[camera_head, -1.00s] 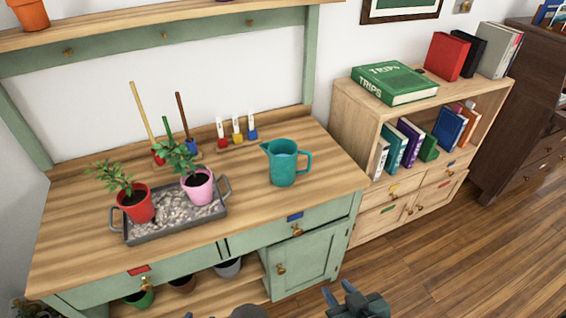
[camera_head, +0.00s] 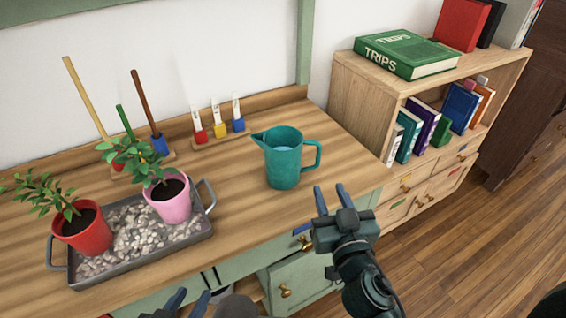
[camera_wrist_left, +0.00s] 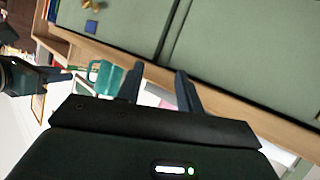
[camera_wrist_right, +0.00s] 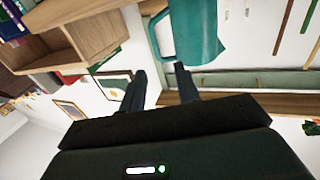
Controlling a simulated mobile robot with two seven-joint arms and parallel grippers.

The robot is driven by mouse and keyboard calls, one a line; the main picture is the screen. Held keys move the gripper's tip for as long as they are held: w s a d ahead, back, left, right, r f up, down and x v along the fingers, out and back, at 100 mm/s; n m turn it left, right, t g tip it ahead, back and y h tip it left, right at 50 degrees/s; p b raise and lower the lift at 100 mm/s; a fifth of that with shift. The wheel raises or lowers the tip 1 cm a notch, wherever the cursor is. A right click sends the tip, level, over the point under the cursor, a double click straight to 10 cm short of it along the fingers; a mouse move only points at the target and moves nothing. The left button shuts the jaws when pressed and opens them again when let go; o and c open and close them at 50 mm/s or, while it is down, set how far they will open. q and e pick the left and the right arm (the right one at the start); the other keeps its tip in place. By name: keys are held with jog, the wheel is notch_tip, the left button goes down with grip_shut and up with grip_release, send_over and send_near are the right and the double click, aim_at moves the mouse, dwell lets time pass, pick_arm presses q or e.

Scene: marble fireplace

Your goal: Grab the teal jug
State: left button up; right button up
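The teal jug (camera_head: 284,160) stands upright on the wooden worktop, its spout to the left and its handle to the right. My right gripper (camera_head: 330,200) is open and empty, in front and to the right of the jug, apart from it. In the right wrist view the jug (camera_wrist_right: 192,30) shows at the top, beyond the open fingers (camera_wrist_right: 157,75). My left gripper (camera_head: 188,300) shows only its fingertips at the bottom edge of the head view, in front of the worktop. In the left wrist view its fingers (camera_wrist_left: 158,82) are open and empty; the jug (camera_wrist_left: 104,78) shows left of them.
A grey tray (camera_head: 140,262) with two potted plants stands left of the jug. Several upright tools and colour-tipped tags (camera_head: 219,125) stand behind it. A wooden bookshelf (camera_head: 375,100) stands to the right. The worktop around the jug is clear.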

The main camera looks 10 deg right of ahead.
aim_at(319, 155)
jog(key=w+p, duration=0.1)
jog(key=w, duration=0.5)
jog(key=shift+w+r+p, duration=0.15)
jog(key=shift+w+p, duration=0.15)
jog(key=shift+w, duration=0.05)
jog(key=shift+w+d+p, duration=0.15)
jog(key=shift+w+p, duration=0.1)
jog(key=shift+w, duration=1.25)
jog(key=shift+w+d+p, duration=0.15)
jog(key=shift+w+p, duration=0.1)
jog(key=shift+w, duration=1.2)
jog(key=shift+c, duration=0.3)
jog(key=shift+f, duration=0.2)
grip_shut()
jog(key=shift+r, duration=0.1)
